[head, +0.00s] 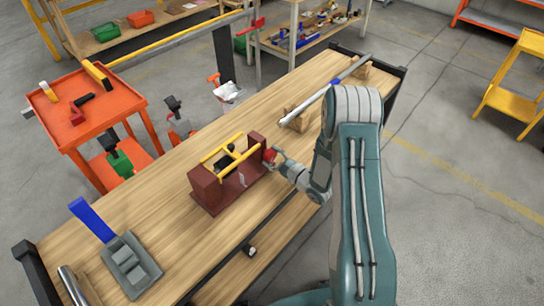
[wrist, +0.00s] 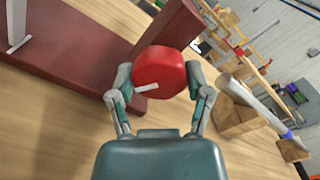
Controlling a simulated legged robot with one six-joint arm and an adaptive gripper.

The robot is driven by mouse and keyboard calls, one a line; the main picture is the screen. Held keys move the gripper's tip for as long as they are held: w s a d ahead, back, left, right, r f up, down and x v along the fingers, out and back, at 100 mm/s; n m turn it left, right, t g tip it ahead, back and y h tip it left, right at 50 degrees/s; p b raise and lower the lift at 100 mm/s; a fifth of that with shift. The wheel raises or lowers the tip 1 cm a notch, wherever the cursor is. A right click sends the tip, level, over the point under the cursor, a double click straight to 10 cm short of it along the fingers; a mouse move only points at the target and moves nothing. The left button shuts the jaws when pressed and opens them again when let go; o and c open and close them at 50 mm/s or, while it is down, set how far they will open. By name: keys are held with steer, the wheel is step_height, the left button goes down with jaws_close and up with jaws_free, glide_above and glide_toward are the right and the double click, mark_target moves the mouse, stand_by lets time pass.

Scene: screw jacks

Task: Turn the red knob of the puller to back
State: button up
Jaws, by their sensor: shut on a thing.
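The puller (head: 225,182) is a dark red frame with two upright end blocks and yellow bars, standing on the wooden workbench. Its red knob (wrist: 159,72) is at the outer face of the right end block and carries a small white mark. The knob also shows small in the head view (head: 270,155). My gripper (wrist: 157,88) has one finger on each side of the knob and is shut on it. In the head view my gripper (head: 279,160) reaches the knob from the right, and its fingertips are partly hidden.
A grey device with a blue lever (head: 130,266) stands at the bench's near left. A long metal bar (head: 322,92) rests on wooden blocks at the far end. An orange cart (head: 85,110) stands behind the bench. The bench top between puller and grey device is clear.

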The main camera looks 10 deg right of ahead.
steer(key=shift+n, duration=0.3)
steer(key=n, duration=0.3)
steer(key=shift+n, duration=0.4)
steer(key=n, duration=0.3)
steer(key=shift+f+n, duration=0.1)
steer(key=shift+n, duration=0.2)
steer(key=n, duration=0.4)
steer(key=shift+a, duration=0.1)
steer(key=shift+f+n, duration=0.15)
steer(key=shift+n, duration=1.45)
steer(key=shift+s, duration=0.1)
